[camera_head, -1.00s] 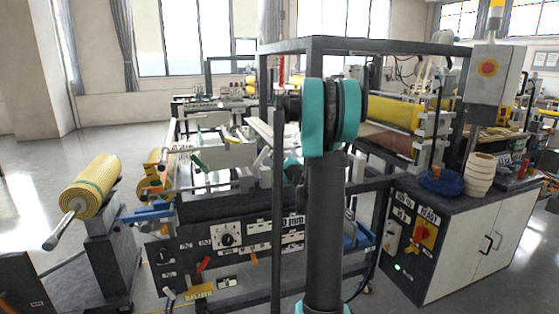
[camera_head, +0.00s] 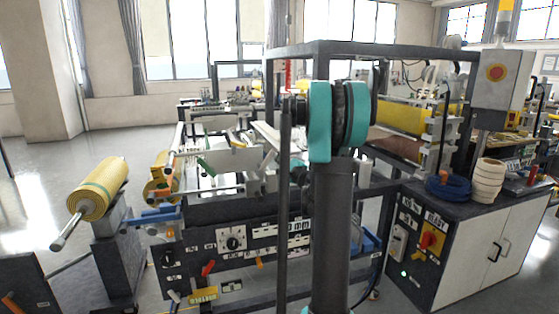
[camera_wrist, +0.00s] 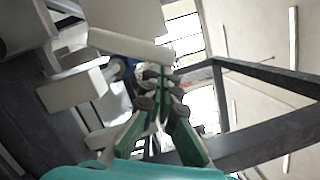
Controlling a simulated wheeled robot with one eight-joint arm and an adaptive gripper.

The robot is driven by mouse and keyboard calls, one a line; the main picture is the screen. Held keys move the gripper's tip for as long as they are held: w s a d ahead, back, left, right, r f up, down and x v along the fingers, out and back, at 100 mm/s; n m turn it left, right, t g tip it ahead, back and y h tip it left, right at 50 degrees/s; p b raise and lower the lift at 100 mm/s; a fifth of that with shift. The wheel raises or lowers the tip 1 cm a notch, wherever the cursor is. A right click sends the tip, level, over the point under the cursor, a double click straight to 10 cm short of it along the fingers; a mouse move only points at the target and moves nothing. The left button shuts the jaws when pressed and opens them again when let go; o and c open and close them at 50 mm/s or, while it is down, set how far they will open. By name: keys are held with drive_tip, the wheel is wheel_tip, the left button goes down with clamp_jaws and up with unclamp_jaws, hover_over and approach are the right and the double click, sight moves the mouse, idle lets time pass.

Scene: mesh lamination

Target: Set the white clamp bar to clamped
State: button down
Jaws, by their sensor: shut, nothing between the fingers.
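A long pale bar, which looks like the white clamp bar (camera_head: 266,137), lies slanted over the machine, just left of my arm in the head view. In the wrist view a white bar (camera_wrist: 130,46) crosses above the fingertips, tilted down to the right; I cannot tell for sure that it is the same bar. My gripper (camera_wrist: 158,88) has green-sided fingers with dark round pads, drawn together and empty. Its tips are close to the white bar in the picture; contact cannot be told. In the head view my gripper is mostly hidden behind my arm.
A dark frame (camera_head: 385,48) stands over the machine around my arm. A yellow roll (camera_head: 98,188) sits at left. The control panel (camera_head: 233,240) faces me. A cabinet (camera_head: 480,255) with a blue coil (camera_head: 445,187) stands at right. Open floor lies at far left.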

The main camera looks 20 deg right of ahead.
drive_tip(key=a+n, duration=0.1)
drive_tip(key=r+n+g, duration=0.1)
drive_tip(key=n, duration=0.1)
drive_tip(key=shift+a+r, duration=0.3)
drive_tip(key=shift+a, duration=0.05)
drive_tip(key=a+r+n+g, duration=0.1)
drive_tip(key=a+n, duration=0.6)
drive_tip(key=n, duration=0.1)
drive_tip(key=shift+r+n+g+h, duration=0.15)
drive_tip(key=shift+n+g+h, duration=0.15)
drive_tip(key=shift+n+g, duration=0.1)
drive_tip(key=shift+a, duration=0.1)
idle(0.4)
